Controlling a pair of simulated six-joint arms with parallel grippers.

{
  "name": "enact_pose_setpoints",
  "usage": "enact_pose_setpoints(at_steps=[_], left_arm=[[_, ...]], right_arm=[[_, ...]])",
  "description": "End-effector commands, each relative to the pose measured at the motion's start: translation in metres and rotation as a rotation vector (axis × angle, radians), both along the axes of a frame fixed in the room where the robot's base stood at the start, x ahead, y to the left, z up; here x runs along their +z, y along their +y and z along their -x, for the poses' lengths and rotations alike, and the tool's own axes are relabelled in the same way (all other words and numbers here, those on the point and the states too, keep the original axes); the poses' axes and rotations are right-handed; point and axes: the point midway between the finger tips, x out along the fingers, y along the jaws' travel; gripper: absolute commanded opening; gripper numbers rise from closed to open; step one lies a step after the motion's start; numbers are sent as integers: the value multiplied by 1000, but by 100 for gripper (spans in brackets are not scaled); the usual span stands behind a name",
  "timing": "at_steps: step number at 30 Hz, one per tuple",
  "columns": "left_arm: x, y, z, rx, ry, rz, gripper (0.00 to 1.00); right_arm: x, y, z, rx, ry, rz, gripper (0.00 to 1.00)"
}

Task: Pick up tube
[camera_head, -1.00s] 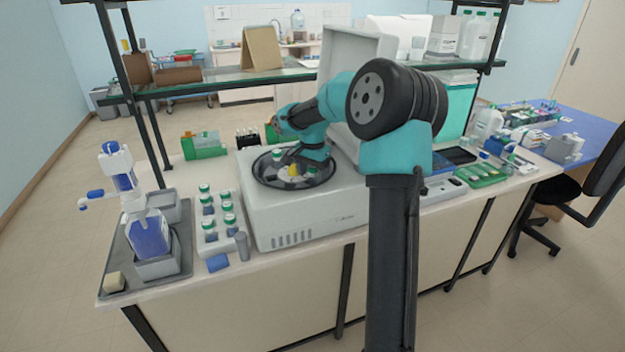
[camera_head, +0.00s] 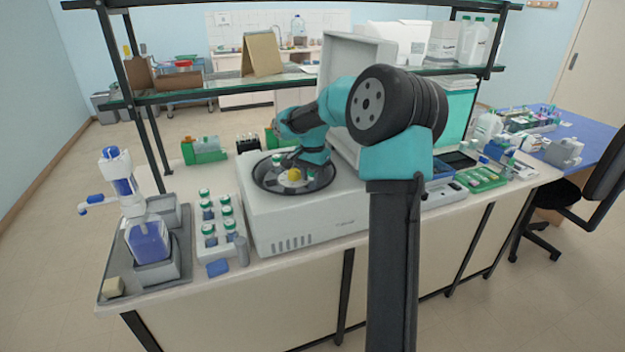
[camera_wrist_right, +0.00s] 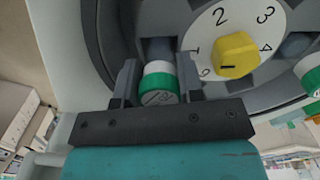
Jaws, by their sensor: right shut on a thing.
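The tube (camera_wrist_right: 160,83) has a green cap with a white band and sits in a slot at the rotor's edge in the right wrist view. My right gripper (camera_wrist_right: 158,85) is shut on its cap end, one finger on each side. The tube's lower body is hidden in the rotor. In the head view, my right wrist is over the open centrifuge (camera_head: 300,222), and the fingertips are hard to make out. Another green-and-white capped tube (camera_wrist_right: 309,74) is in the rotor at the right edge of the wrist view. My left gripper is not in view.
A yellow knob (camera_wrist_right: 235,55) on a numbered white dial stands close beside the held tube. The centrifuge's raised lid (camera_head: 350,60) is behind my arm. A white rack (camera_head: 214,243) of several capped tubes and a wash bottle (camera_head: 147,236) stand to the left.

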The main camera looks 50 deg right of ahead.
Motion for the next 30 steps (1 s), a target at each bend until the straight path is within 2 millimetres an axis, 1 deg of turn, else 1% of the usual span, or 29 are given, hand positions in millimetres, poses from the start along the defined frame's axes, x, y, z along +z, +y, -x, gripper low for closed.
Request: enact_pose_setpoints(at_steps=[5, 12, 16, 21, 30], left_arm=[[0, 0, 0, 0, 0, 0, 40], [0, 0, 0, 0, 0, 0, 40], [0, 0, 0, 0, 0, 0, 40], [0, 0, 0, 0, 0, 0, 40], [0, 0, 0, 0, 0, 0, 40]], right_arm=[[22, 0, 0, 0, -4, 3, 13], [66, 0, -1, 0, -5, 2, 13], [84, 0, -1, 0, -3, 1, 13], [95, 0, 0, 0, -2, 0, 13], [96, 0, 0, 0, -1, 0, 13]])
